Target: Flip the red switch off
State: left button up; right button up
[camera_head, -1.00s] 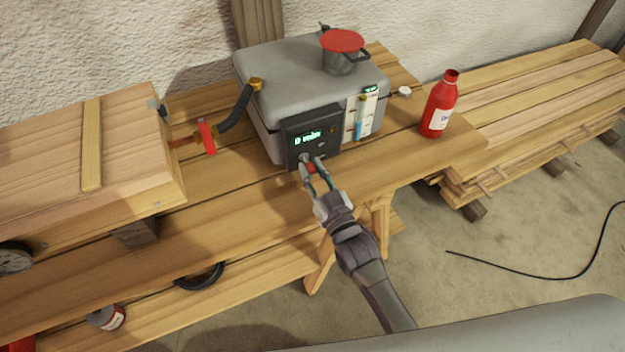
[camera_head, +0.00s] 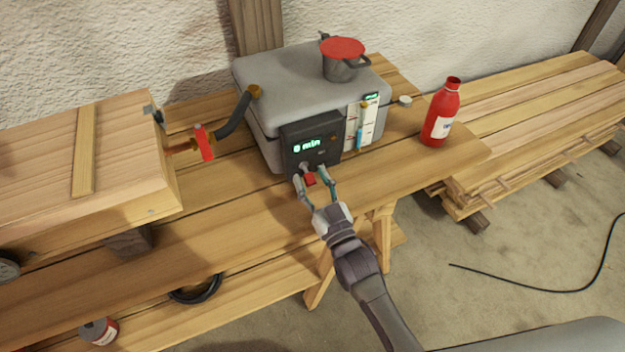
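The red switch (camera_head: 309,179) sits low on the dark control panel (camera_head: 297,156) at the front of the grey steam box unit (camera_head: 285,85). The panel's green display reads "0 min". My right gripper (camera_head: 312,178) is at the panel, its two fingers spread apart with the red switch between them. I cannot tell whether either finger touches the switch. My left gripper is not in view.
A red-lidded pot (camera_head: 343,62) stands on the grey unit. A red bottle (camera_head: 441,113) stands to its right on the bench. A hose with a red valve handle (camera_head: 204,143) joins the unit to the wooden box (camera_head: 125,150) at left.

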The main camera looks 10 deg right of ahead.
jog(key=v, duration=1.2)
dwell(0.3)
jog(key=s+d+f+g+h, duration=0.2)
jog(key=s+f+g, duration=0.2)
jog(key=f, duration=1)
jog(key=s+d+f+g+h, duration=0.1)
jog(key=s+d+f+g, duration=0.2)
jog(key=f, duration=1.1)
jog(key=s+d+f+g+h, duration=0.1)
jog(key=s+d+f+g, duration=0.2)
jog(key=s+f, duration=0.3)
jog(key=s+d+f+g+h, duration=0.1)
jog(key=s+f+g, duration=0.3)
jog(key=s, duration=0.8)
jog(key=s+d+f+m+g+h, duration=0.1)
jog(key=s+d+f+g, duration=0.3)
jog(key=s+f, duration=0.5)
jog(key=shift+s+d+g+p, duration=0.3)
jog(key=shift+s+d+p, duration=0.1)
jog(key=shift+s, duration=0.05)
